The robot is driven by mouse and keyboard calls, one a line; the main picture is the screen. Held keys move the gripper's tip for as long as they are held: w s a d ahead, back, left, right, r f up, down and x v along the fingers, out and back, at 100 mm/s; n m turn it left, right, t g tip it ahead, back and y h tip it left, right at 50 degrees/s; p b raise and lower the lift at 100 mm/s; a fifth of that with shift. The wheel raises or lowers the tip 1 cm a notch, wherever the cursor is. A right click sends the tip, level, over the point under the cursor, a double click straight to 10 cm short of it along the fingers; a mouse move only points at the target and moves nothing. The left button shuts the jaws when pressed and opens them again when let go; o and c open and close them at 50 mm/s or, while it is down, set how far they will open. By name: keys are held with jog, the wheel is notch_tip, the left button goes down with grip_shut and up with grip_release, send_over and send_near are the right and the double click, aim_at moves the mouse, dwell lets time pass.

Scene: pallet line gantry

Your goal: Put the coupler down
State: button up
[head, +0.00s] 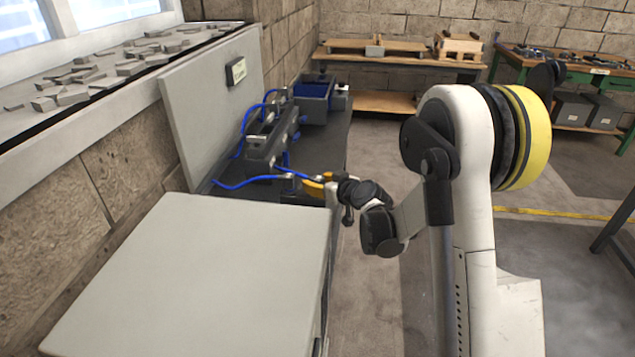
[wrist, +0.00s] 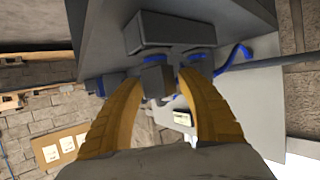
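My gripper (wrist: 160,82) has two yellow fingers, one on each side of a small dark grey block (wrist: 158,83), which may be the coupler. The fingertips are close to the block's sides; whether they press on it or stand slightly apart is unclear. In the head view my gripper (head: 317,186) is at the near right end of the dark bench, beside a small metal fitting with a blue hose (head: 287,172). My own wrist partly hides the fingers there, so the coupler cannot be made out clearly.
A dark manifold (head: 268,138) with blue hoses stands on the dark bench (head: 325,150); a blue-lined bin (head: 314,92) is behind it. A grey upright panel (head: 212,105) borders the left, with a light grey cabinet top (head: 200,275) in front. Open floor lies to the right.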

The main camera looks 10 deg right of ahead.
jog(key=shift+r, duration=0.25)
jog(key=p+v, duration=0.4)
jog(key=v, duration=0.8)
jog(key=s+a+r+m+g, duration=0.1)
jog(key=s+a+r+g, duration=0.1)
jog(key=s+a+r, duration=0.3)
jog(key=s+r+g, duration=0.1)
jog(key=s+r, duration=0.1)
jog(key=s, duration=0.4)
jog(key=s+m+g+h, duration=0.1)
jog(key=s+h, duration=0.1)
jog(key=s, duration=0.7)
jog(key=s+d+r+m+g+h, duration=0.1)
jog(key=s+g+h, duration=0.1)
jog(key=s, duration=0.7)
jog(key=shift+s+d+m, duration=0.2)
jog(key=shift+d+m, duration=0.1)
